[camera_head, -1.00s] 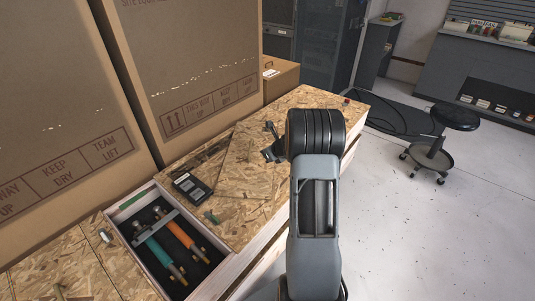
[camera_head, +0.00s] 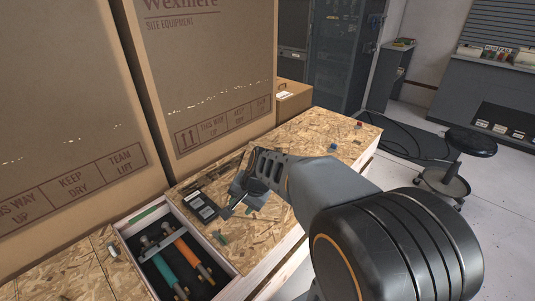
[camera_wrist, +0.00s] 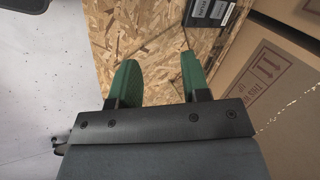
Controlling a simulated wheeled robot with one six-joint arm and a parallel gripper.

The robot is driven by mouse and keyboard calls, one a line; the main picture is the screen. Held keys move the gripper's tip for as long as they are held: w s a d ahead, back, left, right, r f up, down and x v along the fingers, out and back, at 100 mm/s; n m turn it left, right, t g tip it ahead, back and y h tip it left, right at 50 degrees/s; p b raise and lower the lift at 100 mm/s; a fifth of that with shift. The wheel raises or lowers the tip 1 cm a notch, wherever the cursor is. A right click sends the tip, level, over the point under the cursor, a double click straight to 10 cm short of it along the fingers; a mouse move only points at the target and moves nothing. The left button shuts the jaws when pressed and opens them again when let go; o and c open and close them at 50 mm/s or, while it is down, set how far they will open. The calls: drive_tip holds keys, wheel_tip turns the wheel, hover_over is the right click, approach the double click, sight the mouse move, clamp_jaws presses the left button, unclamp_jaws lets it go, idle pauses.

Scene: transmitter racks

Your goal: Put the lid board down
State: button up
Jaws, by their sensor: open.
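The lid board (camera_head: 266,209) appears to lie flat on the chipboard crate top, to the right of the open compartment. Its outline is hard to tell from the same-coloured surface, and my arm hides part of it. My gripper (camera_head: 236,207) is over this area in the head view, near a black device. In the wrist view my gripper (camera_wrist: 158,78) shows two green fingers spread apart with nothing between them. Chipboard (camera_wrist: 150,35) lies beyond the fingertips. I cannot tell the exact height above it.
The open compartment (camera_head: 133,232) holds teal and orange tools in dark lining. Tall cardboard boxes (camera_head: 205,80) stand along the back. A stool (camera_head: 468,143) stands on the floor at right.

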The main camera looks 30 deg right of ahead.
drive_tip(key=s+n+g+h, duration=0.1)
drive_tip(key=s+n+h, duration=0.2)
drive_tip(key=s+n, duration=0.7)
drive_tip(key=shift+a+r, duration=0.4)
drive_tip(key=shift+a, duration=0.05)
drive_tip(key=shift+s, duration=0.1)
